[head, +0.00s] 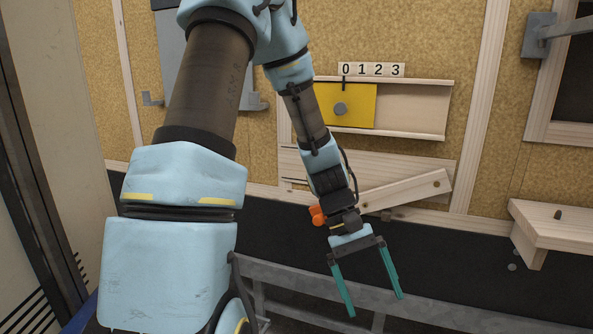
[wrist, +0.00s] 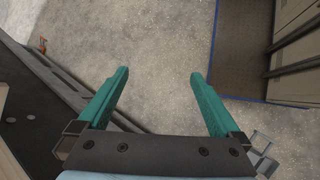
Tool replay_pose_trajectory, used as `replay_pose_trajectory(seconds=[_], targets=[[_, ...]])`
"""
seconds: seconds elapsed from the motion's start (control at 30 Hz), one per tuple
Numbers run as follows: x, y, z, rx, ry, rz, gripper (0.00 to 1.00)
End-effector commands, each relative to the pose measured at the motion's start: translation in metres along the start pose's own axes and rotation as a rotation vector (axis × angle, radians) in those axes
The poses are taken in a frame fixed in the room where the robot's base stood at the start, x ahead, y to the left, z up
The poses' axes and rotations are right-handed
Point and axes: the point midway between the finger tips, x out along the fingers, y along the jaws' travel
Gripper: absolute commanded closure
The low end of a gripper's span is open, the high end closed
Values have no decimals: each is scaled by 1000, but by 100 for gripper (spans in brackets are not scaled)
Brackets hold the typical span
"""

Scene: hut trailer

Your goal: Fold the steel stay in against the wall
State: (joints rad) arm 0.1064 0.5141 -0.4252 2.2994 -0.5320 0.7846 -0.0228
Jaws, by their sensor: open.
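A grey steel bracket with a flat bar (head: 566,31), which looks like the steel stay, is at the upper right of the head view. It sits on the wall beside a dark window, and the bar runs out of the picture to the right, so its far end is hidden. My gripper (head: 376,306) is open and empty, low in front of the wall, well below and left of the bar. In the wrist view its two teal fingers (wrist: 159,73) are apart over bare grey floor. The stay is not recognisable there.
A grey metal rail (head: 300,279) runs low behind my gripper. A pale wooden shelf (head: 560,222) juts out at right. A yellow sliding panel (head: 358,112) and a tilted wooden bar (head: 410,190) are on the wall. The wrist view shows a dark blue-edged mat (wrist: 245,50).

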Motion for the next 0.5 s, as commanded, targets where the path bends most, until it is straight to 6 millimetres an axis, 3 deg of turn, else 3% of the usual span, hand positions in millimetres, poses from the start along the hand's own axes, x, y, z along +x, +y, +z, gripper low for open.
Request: replay_pose_trajectory(seconds=[0.03, 0.2, 0.33, 0.5], targets=[[-20, -26, -7, 9, 100, -56, 0], [-84, -103, -19, 43, 388, -223, 0], [-124, -144, -15, 67, 549, -311, 0], [-151, -170, -8, 86, 659, -368, 0]])
